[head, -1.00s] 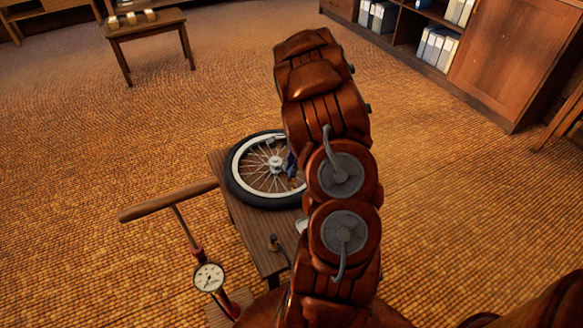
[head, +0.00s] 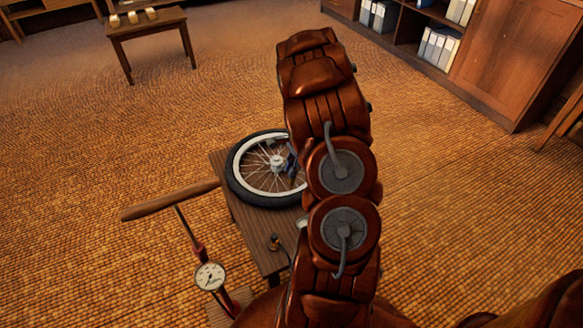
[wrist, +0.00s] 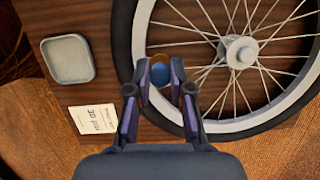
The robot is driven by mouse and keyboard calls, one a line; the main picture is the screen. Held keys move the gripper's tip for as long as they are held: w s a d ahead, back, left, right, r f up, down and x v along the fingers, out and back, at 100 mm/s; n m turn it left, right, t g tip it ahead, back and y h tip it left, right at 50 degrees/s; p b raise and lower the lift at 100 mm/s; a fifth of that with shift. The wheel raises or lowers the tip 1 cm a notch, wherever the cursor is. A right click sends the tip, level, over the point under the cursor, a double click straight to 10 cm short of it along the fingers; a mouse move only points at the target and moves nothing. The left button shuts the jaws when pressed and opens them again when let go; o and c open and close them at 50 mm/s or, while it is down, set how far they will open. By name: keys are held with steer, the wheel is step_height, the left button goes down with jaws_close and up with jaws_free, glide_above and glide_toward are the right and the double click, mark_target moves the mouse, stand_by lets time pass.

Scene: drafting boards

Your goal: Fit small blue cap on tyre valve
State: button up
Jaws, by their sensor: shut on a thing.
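The small blue cap (wrist: 160,75) sits between the fingertips of my gripper (wrist: 160,80) in the wrist view, and the fingers are shut on it. The cap and fingertips appear over the left side of the wheel rim (wrist: 144,32). A brownish ring shows just behind the cap; I cannot tell what it is. The tyre valve cannot be made out in the wrist view. In the head view the wheel (head: 240,187) lies flat on a low wooden table, and my arm hides part of it. A bit of my gripper (head: 291,166) shows beside the arm.
A shallow grey tray (wrist: 68,60) and a white printed card (wrist: 98,118) lie on the wooden table (head: 222,168) left of the wheel. A floor pump with a wooden handle (head: 170,199) and gauge (head: 210,276) stands at the left front. A hose end (head: 275,243) rests near the table's front.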

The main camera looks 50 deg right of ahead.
steer(key=shift+f, duration=1.2)
steer(key=o, duration=0.8)
steer(key=v, duration=1.2)
